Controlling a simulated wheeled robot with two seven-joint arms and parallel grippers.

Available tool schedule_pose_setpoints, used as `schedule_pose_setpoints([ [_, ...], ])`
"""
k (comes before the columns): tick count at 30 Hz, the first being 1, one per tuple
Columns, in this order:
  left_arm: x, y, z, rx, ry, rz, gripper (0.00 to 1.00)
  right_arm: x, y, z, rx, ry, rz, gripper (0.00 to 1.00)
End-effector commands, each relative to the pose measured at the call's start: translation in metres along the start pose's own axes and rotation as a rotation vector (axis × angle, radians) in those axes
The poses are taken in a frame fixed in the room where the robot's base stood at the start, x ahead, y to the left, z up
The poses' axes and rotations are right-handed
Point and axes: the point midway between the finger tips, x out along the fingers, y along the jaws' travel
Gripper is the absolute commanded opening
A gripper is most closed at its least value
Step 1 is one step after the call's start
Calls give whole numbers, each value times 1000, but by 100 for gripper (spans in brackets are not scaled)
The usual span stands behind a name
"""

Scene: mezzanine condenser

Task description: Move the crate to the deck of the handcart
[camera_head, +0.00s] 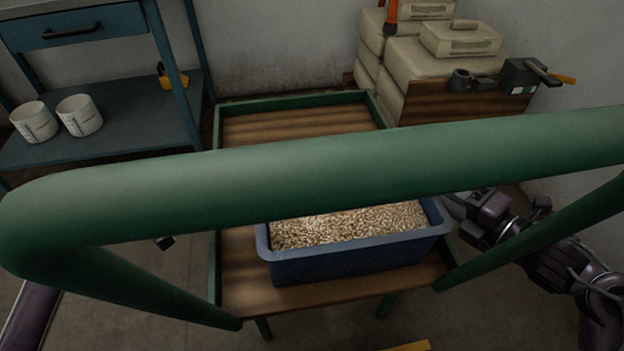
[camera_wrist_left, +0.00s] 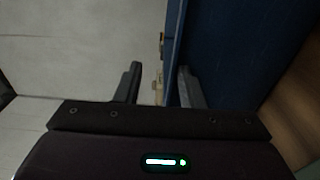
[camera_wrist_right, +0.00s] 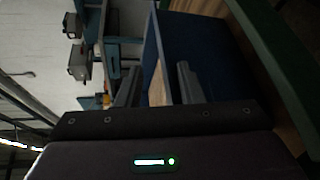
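The blue crate (camera_head: 350,262), filled with tan pellets (camera_head: 350,224), sits upright on the wooden deck of the green-framed handcart (camera_head: 245,275), toward its near end. My right gripper (camera_wrist_right: 156,75) is open at the crate's right end, its fingers apart beside the blue wall (camera_wrist_right: 205,50). My left gripper (camera_wrist_left: 161,75) is open, one finger in front of the crate's blue wall (camera_wrist_left: 225,50) and the other off its edge. In the head view the left gripper is mostly hidden behind the green handle. I cannot tell whether any finger touches the crate.
The handcart's thick green handle (camera_head: 330,175) crosses the near view. A blue shelf unit (camera_head: 110,130) with two white pots (camera_head: 80,115) stands at left. Pale stacked bags (camera_head: 430,65) and a dark box (camera_head: 530,77) are at back right. The far deck (camera_head: 300,122) is bare.

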Motion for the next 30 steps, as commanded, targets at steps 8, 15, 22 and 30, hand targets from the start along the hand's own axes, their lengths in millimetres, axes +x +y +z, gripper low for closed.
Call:
schedule_pose_setpoints([
  [8, 2, 5, 2, 7, -7, 12, 52, 1, 0, -4, 2, 12, -1, 34],
  [15, 2, 2, 2, 2, -5, 6, 72, 1, 0, -4, 3, 12, -1, 34],
  [22, 2, 0, 2, -2, -4, 2, 72, 1, 0, -4, 2, 12, -1, 34],
  [30, 2, 0, 2, -3, -4, 0, 72, 1, -1, -4, 2, 11, -1, 34],
])
